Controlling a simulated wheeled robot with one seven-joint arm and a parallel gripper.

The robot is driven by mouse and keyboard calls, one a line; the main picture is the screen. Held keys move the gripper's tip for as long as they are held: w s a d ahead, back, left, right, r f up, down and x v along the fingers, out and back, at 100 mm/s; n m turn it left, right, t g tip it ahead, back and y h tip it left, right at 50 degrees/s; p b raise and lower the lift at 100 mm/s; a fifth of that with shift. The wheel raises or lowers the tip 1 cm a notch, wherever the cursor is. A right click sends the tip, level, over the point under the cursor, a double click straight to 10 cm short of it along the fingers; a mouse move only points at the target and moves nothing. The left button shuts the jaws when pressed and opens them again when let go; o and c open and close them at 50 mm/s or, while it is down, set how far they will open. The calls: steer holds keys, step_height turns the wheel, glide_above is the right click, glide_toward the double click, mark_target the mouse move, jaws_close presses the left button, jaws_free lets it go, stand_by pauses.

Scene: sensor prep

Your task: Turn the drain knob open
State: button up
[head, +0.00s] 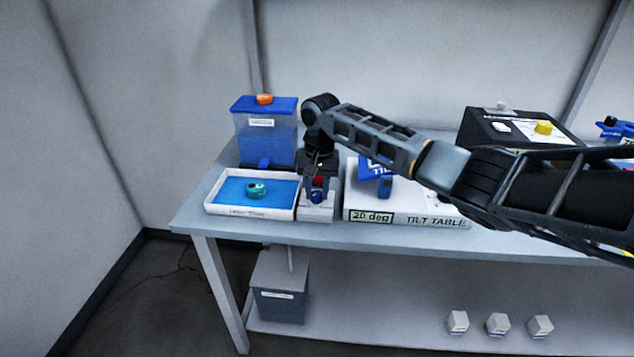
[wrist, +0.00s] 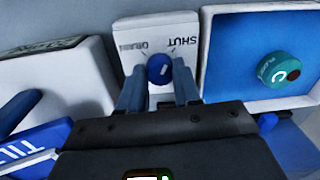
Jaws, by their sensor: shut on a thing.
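The drain knob (wrist: 159,69) is a round blue knob with a pale mark, on a white plate (wrist: 128,30) lettered "SHUT" and "DRAIN". In the wrist view the lettering is upside down. My gripper (wrist: 160,80) has one finger on each side of the knob and is shut on it. I cannot tell for sure which word the mark points to. In the head view the blue knob (head: 317,197) shows low on the front of a small grey unit, with my gripper (head: 318,185) at it from above. A red patch shows just above the knob.
Left of the knob is a white tray (head: 222,208) with a blue floor and a teal round piece (head: 257,189). A blue-lidded tank (head: 266,140) stands behind it. The tilt table (head: 408,218) is close on the right. A black box (head: 490,129) stands further right.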

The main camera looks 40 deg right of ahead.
mark_target(317, 192)
steer(key=shift+n+p, duration=0.45)
steer(key=shift+n, duration=0.85)
steer(key=n, duration=0.4)
steer(key=shift+n, duration=0.3)
steer(key=n, duration=0.3)
steer(key=shift+n, duration=0.3)
steer(key=shift+w+n, duration=0.1)
steer(key=shift+n, duration=1.8)
steer(key=shift+r, duration=0.1)
steer(key=o, duration=1.1)
steer(key=shift+c, duration=0.2)
steer(key=shift+d+r+b, duration=0.2)
steer(key=shift+r+b, duration=0.4)
steer(key=shift+r, duration=3.25)
